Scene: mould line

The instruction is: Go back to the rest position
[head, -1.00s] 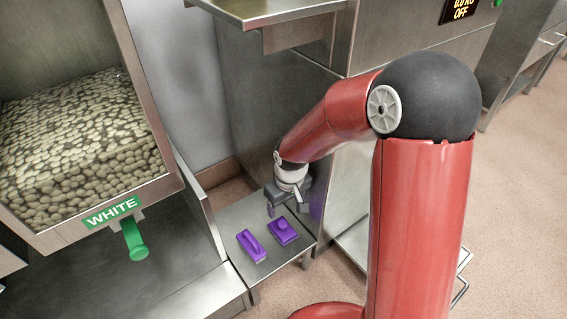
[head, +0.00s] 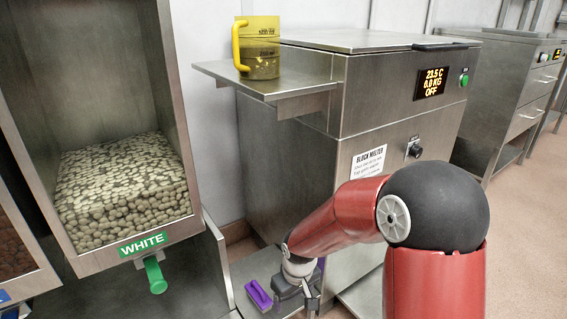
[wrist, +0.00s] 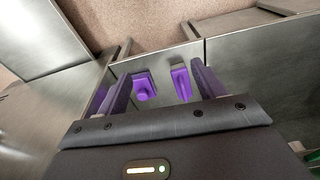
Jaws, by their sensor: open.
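My gripper (head: 303,296) hangs low over a small steel shelf (head: 247,268) beside the block melter. In the wrist view its two purple-lined fingers (wrist: 161,75) stand apart with nothing held between them.
The block melter (head: 372,125) stands behind my arm, its display reading OFF. A yellow-handled jug (head: 260,50) stands on its side shelf (head: 290,88), above my gripper. The WHITE bin (head: 122,180) with a green handle (head: 155,275) is at left. Open floor (head: 530,220) lies at right.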

